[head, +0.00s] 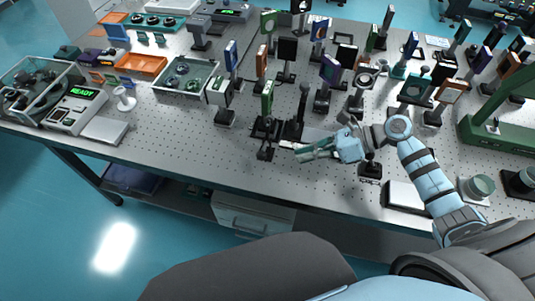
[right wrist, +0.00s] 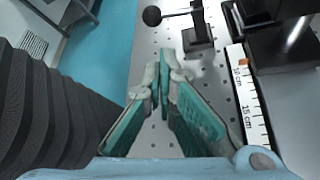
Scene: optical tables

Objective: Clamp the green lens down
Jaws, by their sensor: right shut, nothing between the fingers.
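A green upright plate, which looks like the green lens (head: 267,98), stands on a dark base near the middle front of the table. A small black block with a ball-ended lever sits in front of that base (head: 265,152). In the right wrist view the black ball knob (right wrist: 152,16) and its thin rod lie just beyond my fingertips, beside a black block (right wrist: 198,38). My right gripper (head: 300,154) is shut and empty, low over the table to the right of the lever. It also shows in the right wrist view (right wrist: 162,72), apart from the knob. My left gripper is out of view.
A scale strip (right wrist: 250,100) lies to the right of my fingers in the right wrist view. Many post-mounted optics crowd the table behind. A clear bin (head: 185,78) and an instrument reading READY (head: 80,108) stand to the left. The front-left table top (head: 170,135) is bare.

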